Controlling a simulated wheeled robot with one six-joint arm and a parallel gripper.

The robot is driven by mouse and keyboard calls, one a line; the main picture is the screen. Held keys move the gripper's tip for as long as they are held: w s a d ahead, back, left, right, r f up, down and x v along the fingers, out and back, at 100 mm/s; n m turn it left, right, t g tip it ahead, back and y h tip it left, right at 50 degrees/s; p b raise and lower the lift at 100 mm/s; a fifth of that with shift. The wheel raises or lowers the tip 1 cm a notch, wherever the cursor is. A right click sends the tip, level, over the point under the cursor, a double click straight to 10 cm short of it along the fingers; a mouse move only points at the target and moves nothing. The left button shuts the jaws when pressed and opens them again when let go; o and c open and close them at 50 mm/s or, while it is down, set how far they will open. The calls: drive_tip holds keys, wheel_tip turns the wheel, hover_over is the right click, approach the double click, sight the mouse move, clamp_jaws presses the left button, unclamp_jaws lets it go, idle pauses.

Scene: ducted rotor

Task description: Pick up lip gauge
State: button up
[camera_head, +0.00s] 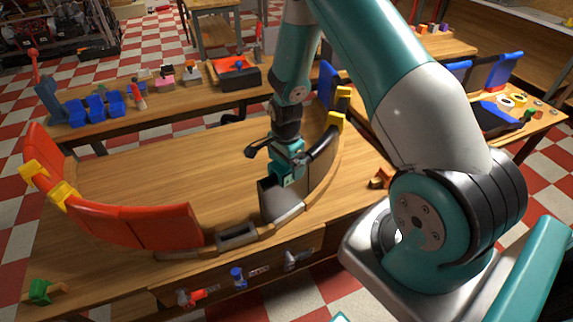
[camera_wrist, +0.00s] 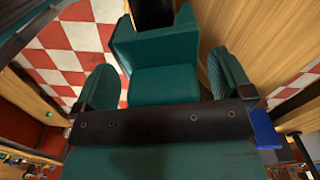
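My gripper (camera_head: 287,160) is over the front right part of a curved ring wall on the table. In the wrist view its two teal fingers stand wide apart, with the gripper midpoint between them (camera_wrist: 166,78). A teal stepped block (camera_wrist: 163,84) shows between the fingers, with a gap at its right side. I cannot tell whether this block is the lip gauge or part of my gripper. No other thing in view can be surely named as the lip gauge. My gripper hides part of the wall behind it.
The ring wall has red segments (camera_head: 150,226) at left with yellow clamps (camera_head: 63,193). A grey segment (camera_head: 281,201) stands below my gripper. A green piece (camera_head: 41,291) is at the front left. Blue stands (camera_head: 96,108) and a black tray (camera_head: 238,77) line the back bench.

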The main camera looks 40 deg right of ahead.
drive_tip(key=c, duration=1)
drive_tip(key=shift+o, duration=0.2)
wheel_tip(320, 180, up, 25)
idle(0.4)
